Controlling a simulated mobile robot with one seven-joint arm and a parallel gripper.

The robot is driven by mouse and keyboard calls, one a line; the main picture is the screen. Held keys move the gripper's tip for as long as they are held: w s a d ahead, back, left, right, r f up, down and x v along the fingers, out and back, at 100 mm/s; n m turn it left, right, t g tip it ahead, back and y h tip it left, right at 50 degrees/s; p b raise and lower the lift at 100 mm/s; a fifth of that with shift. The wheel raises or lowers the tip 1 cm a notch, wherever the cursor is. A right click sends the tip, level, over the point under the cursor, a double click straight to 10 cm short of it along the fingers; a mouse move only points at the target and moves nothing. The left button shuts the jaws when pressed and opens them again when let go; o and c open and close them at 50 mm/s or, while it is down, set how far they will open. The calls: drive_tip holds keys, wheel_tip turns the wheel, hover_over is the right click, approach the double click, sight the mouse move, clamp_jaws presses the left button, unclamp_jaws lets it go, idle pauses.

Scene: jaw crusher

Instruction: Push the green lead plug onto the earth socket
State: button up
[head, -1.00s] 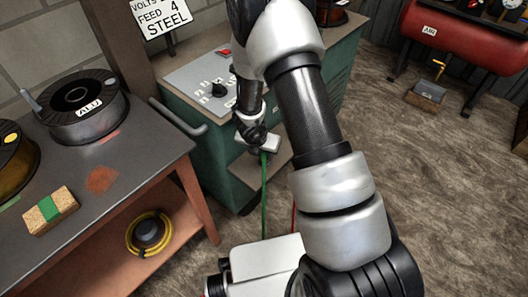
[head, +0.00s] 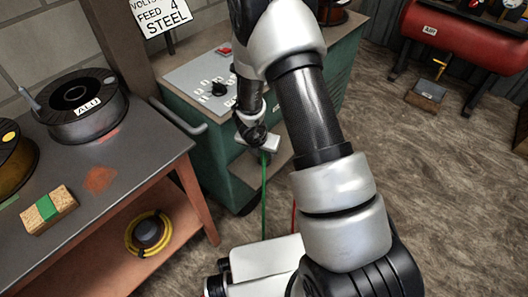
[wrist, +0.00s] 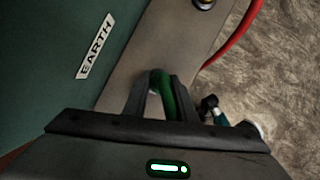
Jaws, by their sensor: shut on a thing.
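My gripper (head: 265,151) is low in front of the green welder cabinet (head: 228,150). In the wrist view its two fingers (wrist: 162,84) are shut on the green lead plug (wrist: 166,92), which shows between them. The green lead (head: 264,200) hangs down from the gripper. The EARTH label (wrist: 96,47) is on the green panel, up and left of the fingers. I cannot make out the earth socket; the plug and fingers may hide it, so I cannot tell whether they touch.
A workbench (head: 120,150) with wire spools stands left. A red air tank (head: 462,40) stands back right. Open floor (head: 430,180) lies right.

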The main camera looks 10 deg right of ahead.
drive_tip(key=shift+f+b, duration=0.3)
drive_tip(key=shift+f, duration=0.05)
drive_tip(key=o, duration=1.1)
drive_tip(key=shift+p+v, duration=3.85)
drive_tip(key=shift+v, duration=4.95)
